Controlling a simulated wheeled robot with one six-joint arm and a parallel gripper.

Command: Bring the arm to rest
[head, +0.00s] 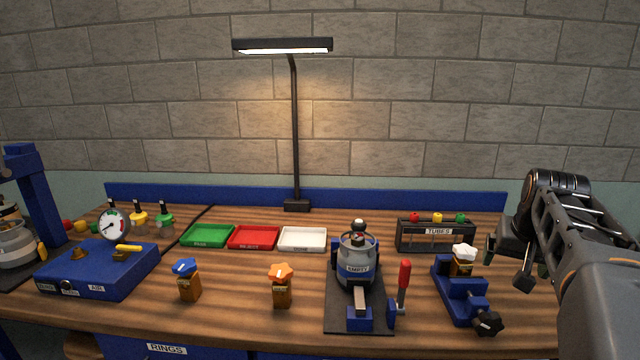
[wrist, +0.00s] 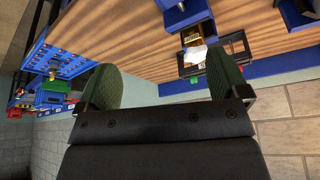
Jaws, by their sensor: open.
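My gripper (head: 514,262) is at the right of the head view, above the right end of the bench and beside the tube rack. In the wrist view my gripper (wrist: 164,78) shows two green-padded fingers spread wide apart with nothing between them. My arm comes in from the right edge of the head view. A blue clamp (head: 461,293) holding an amber bottle with a white cap (head: 463,258) stands to the left of my gripper, apart from it. The fingers hide part of the wrist view.
The wooden bench (head: 230,290) carries a tube rack (head: 436,236), a canister labelled EMPTY (head: 357,260), a red-handled lever (head: 404,275), green (head: 208,236), red (head: 254,237) and white (head: 302,239) trays, amber bottles and a gauge box (head: 98,268). A lamp (head: 295,130) stands behind.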

